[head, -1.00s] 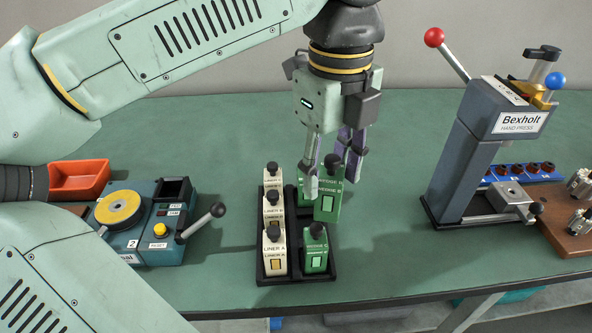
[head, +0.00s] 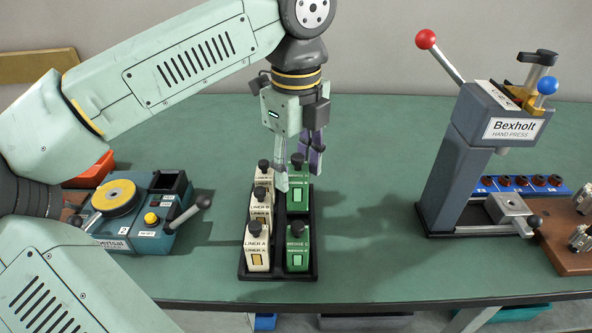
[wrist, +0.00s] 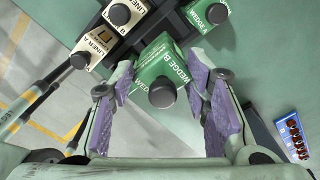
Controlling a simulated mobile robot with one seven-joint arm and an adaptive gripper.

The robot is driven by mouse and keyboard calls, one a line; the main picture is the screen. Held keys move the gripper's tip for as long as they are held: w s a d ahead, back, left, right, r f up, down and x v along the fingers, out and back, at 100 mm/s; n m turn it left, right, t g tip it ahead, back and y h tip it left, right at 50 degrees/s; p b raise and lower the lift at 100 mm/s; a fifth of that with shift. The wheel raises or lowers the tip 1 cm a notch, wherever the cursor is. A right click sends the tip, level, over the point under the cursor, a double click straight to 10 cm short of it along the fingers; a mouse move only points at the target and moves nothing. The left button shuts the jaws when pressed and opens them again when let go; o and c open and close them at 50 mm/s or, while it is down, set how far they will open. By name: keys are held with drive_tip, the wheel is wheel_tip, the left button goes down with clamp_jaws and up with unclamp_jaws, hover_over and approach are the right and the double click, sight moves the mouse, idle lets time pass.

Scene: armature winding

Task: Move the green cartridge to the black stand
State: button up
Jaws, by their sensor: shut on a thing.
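A green cartridge (head: 298,196) with a black knob is between the fingers of my gripper (head: 299,165), over the back part of the black rack. In the wrist view this cartridge (wrist: 158,62) reads "WEDGE B", and the purple-padded fingers (wrist: 165,105) are shut on its sides. It looks upright; I cannot tell how far its base is above the rack. A second green cartridge (head: 298,261) stands in the front right slot.
Cream liner cartridges (head: 257,258) fill the rack's left column. A teal winding device (head: 150,243) with a lever stands left. The Bexholt hand press (head: 465,165) and a blue strip (head: 560,189) of brown parts stand right. The table between rack and press is clear.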

sight(297, 192)
drive_tip(key=shift+f+b, duration=1.3)
drive_tip(key=shift+f, duration=0.95)
drive_tip(key=shift+f, duration=0.25)
drive_tip(key=shift+f+b, duration=0.35)
drive_tip(key=shift+b, duration=0.15)
drive_tip(key=shift+f+b, duration=0.65)
drive_tip(key=shift+f, duration=0.1)
drive_tip(key=o, duration=1.3)
